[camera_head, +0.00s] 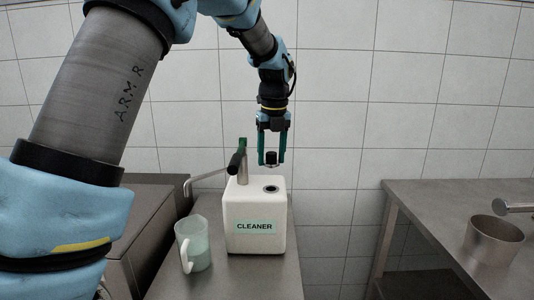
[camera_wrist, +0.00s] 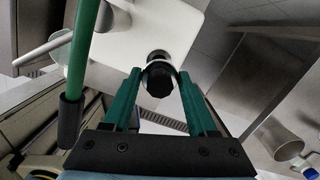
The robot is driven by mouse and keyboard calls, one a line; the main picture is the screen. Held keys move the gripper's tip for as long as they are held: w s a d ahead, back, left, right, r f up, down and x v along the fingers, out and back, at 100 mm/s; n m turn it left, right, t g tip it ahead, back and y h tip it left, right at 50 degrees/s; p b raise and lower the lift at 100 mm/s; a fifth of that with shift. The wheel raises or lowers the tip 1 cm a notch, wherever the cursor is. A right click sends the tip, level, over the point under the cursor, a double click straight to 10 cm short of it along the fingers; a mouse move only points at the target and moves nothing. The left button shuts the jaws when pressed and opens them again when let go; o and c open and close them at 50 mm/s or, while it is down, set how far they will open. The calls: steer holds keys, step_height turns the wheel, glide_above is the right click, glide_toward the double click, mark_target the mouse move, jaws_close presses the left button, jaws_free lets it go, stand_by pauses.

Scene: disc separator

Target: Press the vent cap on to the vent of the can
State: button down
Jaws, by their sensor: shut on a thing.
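The white can (camera_head: 257,213), labelled CLEANER, stands upright on a metal bench. Its vent (camera_head: 271,189) is a dark round opening at the right of its top. The vent cap (camera_head: 271,157) is small and black. My gripper (camera_head: 271,160) points down and is shut on the cap, holding it above the vent with a clear gap. In the wrist view the cap (camera_wrist: 158,81) sits between the green fingers (camera_wrist: 160,82), with the vent (camera_wrist: 157,55) partly hidden behind it. The can's white top (camera_wrist: 135,35) shows beyond.
A pump with a spout (camera_head: 207,177) and a green and black handle (camera_head: 237,158) rises from the can's left side, close to my fingers. A translucent jug (camera_head: 194,245) stands left of the can. A metal pot (camera_head: 493,240) is on the right table.

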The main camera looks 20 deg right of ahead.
steer(key=shift+r+p, duration=0.15)
steer(key=shift+p, duration=0.15)
steer(key=b, duration=0.3)
glide_above(271, 189)
steer(key=shift+s+a+f, duration=0.1)
steer(key=shift+f, duration=1.35)
steer(key=shift+s+f, duration=0.1)
steer(key=shift+f, duration=1.35)
steer(key=shift+f+b, duration=0.3)
steer(key=shift+f, duration=0.7)
steer(key=shift+c, duration=0.6)
jaws_free()
steer(key=r, duration=0.3)
steer(key=s+r+b, duration=0.1)
steer(key=r, duration=0.6)
steer(key=shift+s+r, duration=0.15)
steer(key=shift+r, duration=0.2)
step_height(271, 189, up, 4)
steer(key=p, duration=0.4)
steer(key=shift+a+r, duration=0.1)
